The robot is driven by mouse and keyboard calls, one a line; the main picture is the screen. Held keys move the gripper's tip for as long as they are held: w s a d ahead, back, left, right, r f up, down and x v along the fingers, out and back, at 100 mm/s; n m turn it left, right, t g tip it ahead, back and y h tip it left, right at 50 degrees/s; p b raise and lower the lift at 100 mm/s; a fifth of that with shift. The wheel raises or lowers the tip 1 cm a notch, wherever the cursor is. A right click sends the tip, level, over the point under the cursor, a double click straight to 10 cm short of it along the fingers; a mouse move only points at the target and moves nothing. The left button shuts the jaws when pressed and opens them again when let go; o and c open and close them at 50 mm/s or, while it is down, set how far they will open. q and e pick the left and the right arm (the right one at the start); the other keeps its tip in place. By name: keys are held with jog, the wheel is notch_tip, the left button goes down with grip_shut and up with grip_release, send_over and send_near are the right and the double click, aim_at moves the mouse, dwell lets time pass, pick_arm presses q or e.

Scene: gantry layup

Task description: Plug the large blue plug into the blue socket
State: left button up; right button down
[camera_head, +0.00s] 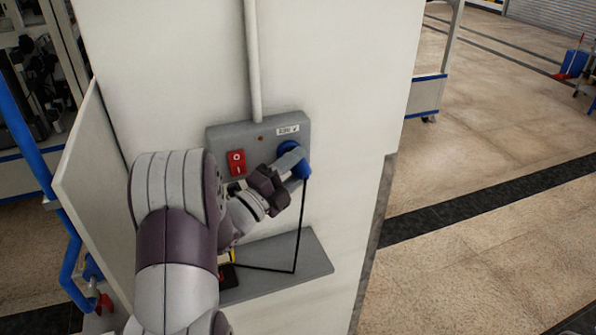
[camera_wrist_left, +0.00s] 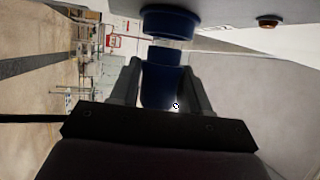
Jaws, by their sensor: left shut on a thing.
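The blue socket (camera_head: 289,146) sits at the right end of a grey wall box (camera_head: 220,138). It also shows at the top of the left wrist view (camera_wrist_left: 170,22). My left gripper (camera_head: 287,165) is in front of the socket, shut on the large blue plug (camera_head: 304,169). In the left wrist view the plug (camera_wrist_left: 160,88) sits between the two fingers (camera_wrist_left: 162,75), its front facing the socket. A narrow light gap shows between plug and socket there. They look roughly in line, with the socket slightly to the right. The fingers partly hide the plug in the head view.
A red switch (camera_head: 236,162) is on the box left of the socket. A black cable (camera_head: 299,225) hangs from the plug to a grey shelf (camera_head: 310,268) below. A dark item (camera_head: 228,278) lies on the shelf. A pale conduit (camera_head: 252,60) runs up the white wall.

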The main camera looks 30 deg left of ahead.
jog(key=shift+f, duration=0.15)
jog(key=shift+f+b, duration=0.3)
jog(key=shift+b, duration=0.2)
jog(key=shift+f, duration=0.15)
dwell(0.4)
jog(key=shift+f+b, duration=0.35)
jog(key=shift+b, duration=0.1)
jog(key=shift+f, duration=0.1)
jog(key=shift+f+b, duration=0.4)
jog(key=shift+b, duration=0.1)
jog(key=shift+f+b, duration=0.3)
jog(key=shift+b, duration=0.05)
dwell(0.6)
jog(key=shift+f+b, duration=0.35)
jog(key=shift+f, duration=0.05)
